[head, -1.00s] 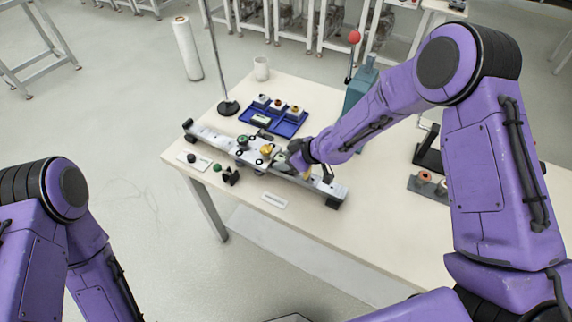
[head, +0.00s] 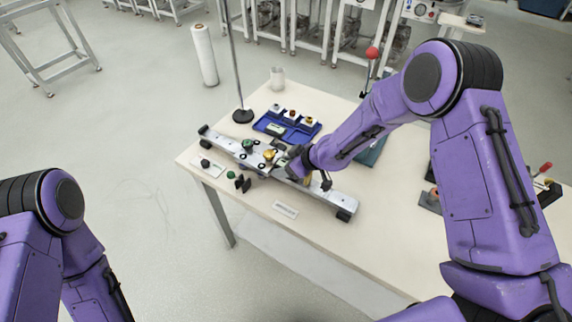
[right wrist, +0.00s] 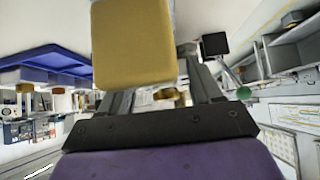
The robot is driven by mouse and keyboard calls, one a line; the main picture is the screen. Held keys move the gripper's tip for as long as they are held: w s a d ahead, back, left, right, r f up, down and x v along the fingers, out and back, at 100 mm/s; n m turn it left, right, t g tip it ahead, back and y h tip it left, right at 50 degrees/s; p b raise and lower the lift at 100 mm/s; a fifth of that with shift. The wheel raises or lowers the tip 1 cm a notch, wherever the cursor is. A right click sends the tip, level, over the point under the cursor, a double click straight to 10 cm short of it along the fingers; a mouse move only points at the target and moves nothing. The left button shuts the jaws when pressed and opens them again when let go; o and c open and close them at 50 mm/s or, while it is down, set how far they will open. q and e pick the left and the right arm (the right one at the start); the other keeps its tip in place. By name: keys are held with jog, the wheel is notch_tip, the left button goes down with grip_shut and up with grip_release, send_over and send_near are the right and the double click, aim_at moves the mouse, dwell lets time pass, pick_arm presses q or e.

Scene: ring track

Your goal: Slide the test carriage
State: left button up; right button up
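The rail (head: 328,197), a long pale bar on dark end feet, lies diagonally on the table. On its middle sit fittings that look like the carriage, with a yellow knob (head: 269,155) and a dark green knob (head: 247,145). My right gripper (head: 297,166) is down at the rail, just right of the yellow knob. Its tips are hidden in the head view. In the right wrist view its two fingers (right wrist: 165,92) stand apart, and a yellow block (right wrist: 135,42) covers part of them; whether they grip anything is unclear. My left gripper is out of view.
A blue tray (head: 301,139) with small parts lies behind the rail. A rod stand (head: 243,115) and a white cup (head: 277,79) stand at the back. The near right tabletop is clear.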

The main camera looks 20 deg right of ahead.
jog(key=v, duration=1)
jog(key=shift+s+d+r, duration=0.15)
